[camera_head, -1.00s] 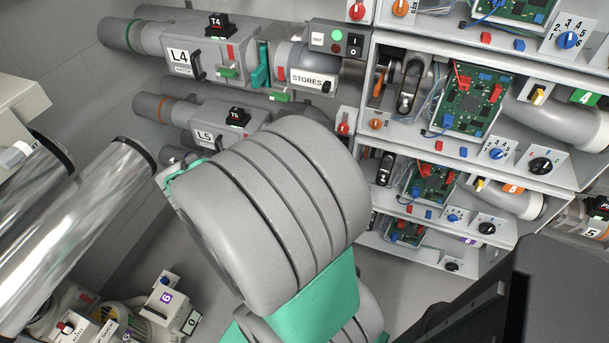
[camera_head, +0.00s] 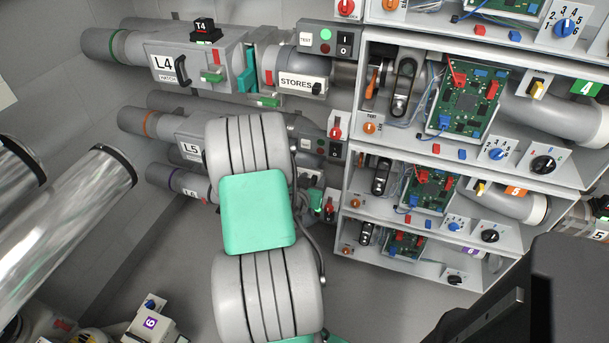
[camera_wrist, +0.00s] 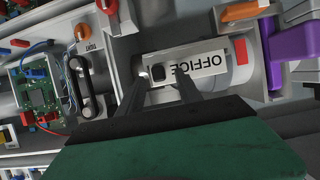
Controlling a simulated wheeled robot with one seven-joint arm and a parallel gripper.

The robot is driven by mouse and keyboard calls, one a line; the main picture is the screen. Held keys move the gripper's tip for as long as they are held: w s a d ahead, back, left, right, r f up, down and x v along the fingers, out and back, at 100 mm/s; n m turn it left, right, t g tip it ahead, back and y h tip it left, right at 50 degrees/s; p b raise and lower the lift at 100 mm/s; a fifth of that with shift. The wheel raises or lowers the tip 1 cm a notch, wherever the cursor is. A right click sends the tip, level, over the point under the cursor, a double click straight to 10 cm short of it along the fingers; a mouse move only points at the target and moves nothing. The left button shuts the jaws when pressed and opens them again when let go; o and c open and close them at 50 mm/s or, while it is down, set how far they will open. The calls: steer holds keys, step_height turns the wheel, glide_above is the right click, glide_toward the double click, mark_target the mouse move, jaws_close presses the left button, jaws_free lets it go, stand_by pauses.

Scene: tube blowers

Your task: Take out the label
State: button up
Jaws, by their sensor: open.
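A white label reading OFFICE (camera_wrist: 207,66) shows upside down in the wrist view, set on a grey housing. A small black knob (camera_wrist: 158,73) sits at its left end. My gripper (camera_wrist: 164,77) is open, its two dark fingers reaching up to the label's lower edge, one on each side of the knob. I cannot tell whether they touch it. In the head view my arm hides the OFFICE label and my gripper. Another label, reading STORES (camera_head: 302,83), sits on the upper tube with its own black knob.
In the wrist view an orange handle (camera_wrist: 243,12) lies above the label and a purple part (camera_wrist: 290,50) to its right. A circuit board (camera_wrist: 40,92) and a black lever (camera_wrist: 84,85) are at left. In the head view, shelves of boards (camera_head: 465,100) fill the right.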

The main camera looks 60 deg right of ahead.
jaws_close()
stand_by(0.3)
stand_by(0.3)
